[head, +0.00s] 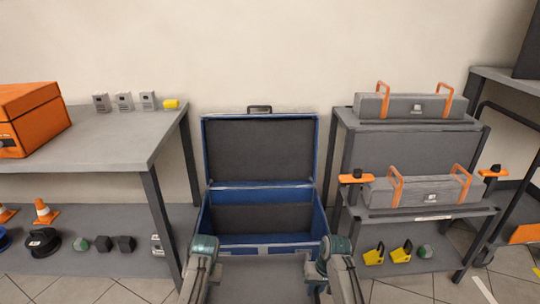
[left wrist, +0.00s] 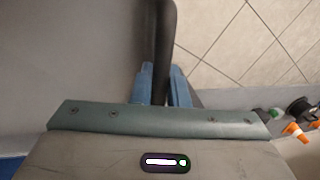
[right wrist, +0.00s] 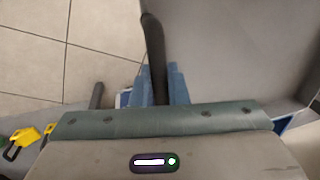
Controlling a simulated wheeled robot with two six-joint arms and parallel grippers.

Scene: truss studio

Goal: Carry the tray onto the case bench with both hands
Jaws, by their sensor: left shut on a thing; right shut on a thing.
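A grey tray (head: 262,277) spans the space between my two grippers at the bottom of the head view. Its flat surface also shows in the left wrist view (left wrist: 65,55) and in the right wrist view (right wrist: 240,45). My left gripper (left wrist: 160,88) is shut on a dark bar at the tray's edge. My right gripper (right wrist: 158,85) is shut on the matching dark bar on the other side. An open blue case (head: 210,225) with dark lining stands just beyond the tray, its lid upright. I cannot make out the case bench apart from the tray.
A grey table (head: 95,140) with an orange box (head: 32,118) stands left, with cones and dark weights on its lower shelf. A grey rack (head: 440,214) with orange-handled grey boxes stands right, close beside the case. Tiled floor shows on both sides.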

